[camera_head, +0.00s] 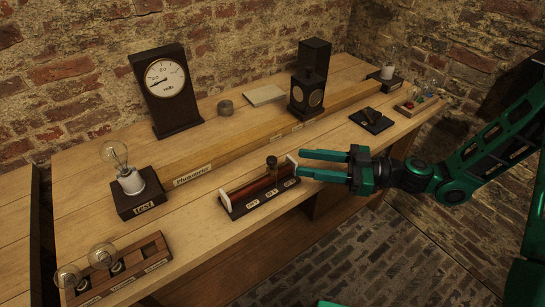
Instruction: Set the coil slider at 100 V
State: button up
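The coil slider (235,201) is a dark base with a reddish coil between pale end plates, near the front edge of the bench. Its upright slider knob (272,166) has a brown top and stands right of the coil's middle, roughly above the middle of three white labels (271,193) on the base front. The label text is too small to read surely. My gripper (301,164) is open, its green fingers pointing left. The fingertips are close to the coil's right end plate, with the knob beyond them to the left. Nothing shows between the fingers.
A lamp on a block marked TEST (138,203) stands left of the coil. A bulb rack (125,276) is at front left. A dark plate (371,121) lies behind my gripper.

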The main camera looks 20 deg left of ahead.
aim_at(272, 158)
jog(key=a, duration=0.6)
jog(key=s+a, duration=0.1)
jog(key=a, duration=0.2)
jog(key=shift+a, duration=0.4)
jog(key=shift+w, duration=0.1)
grip_shut()
